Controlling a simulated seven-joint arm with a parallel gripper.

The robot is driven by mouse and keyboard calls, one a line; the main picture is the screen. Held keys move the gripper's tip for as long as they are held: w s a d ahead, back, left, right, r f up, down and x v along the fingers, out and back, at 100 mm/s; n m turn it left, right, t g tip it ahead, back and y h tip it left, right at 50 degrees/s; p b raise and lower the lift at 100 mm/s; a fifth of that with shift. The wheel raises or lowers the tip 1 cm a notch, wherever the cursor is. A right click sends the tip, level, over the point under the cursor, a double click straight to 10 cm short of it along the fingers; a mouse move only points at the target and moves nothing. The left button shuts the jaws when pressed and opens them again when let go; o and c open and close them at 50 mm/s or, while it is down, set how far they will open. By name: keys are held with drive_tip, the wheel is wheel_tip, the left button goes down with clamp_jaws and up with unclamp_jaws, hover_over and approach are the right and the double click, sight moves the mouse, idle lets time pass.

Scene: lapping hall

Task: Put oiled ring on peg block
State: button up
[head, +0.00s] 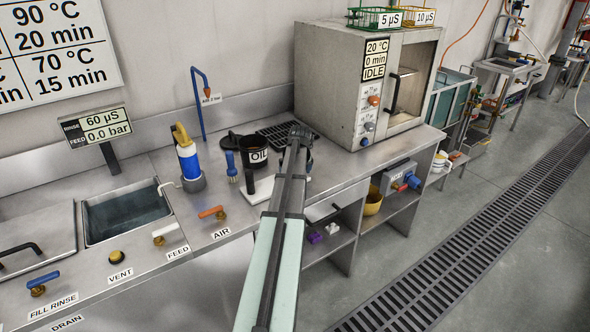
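My arm reaches from the bottom edge to the back of the steel bench. My gripper (299,132) is at its dark far end, in front of the oven; its fingers cannot be made out. No oiled ring can be picked out, and no peg block can be identified for certain. A black pot marked OIL (255,157) stands just left of my arm. A white plate (261,189) lies in front of it, partly hidden by my arm. A small dark upright piece (250,182) stands at its left edge. A dark object (309,160) shows partly at my arm's right side.
A blue brush (231,167) and a blue-and-yellow bottle (188,160) stand left of the pot. A black grate (276,133) lies behind it. The oven (337,75) stands at the back right, door shut. A sink (125,213) and several valve handles are left.

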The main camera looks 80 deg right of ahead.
drive_tip(key=v, duration=1.3)
drive_tip(key=shift+r, duration=0.4)
drive_tip(key=shift+a, duration=0.15)
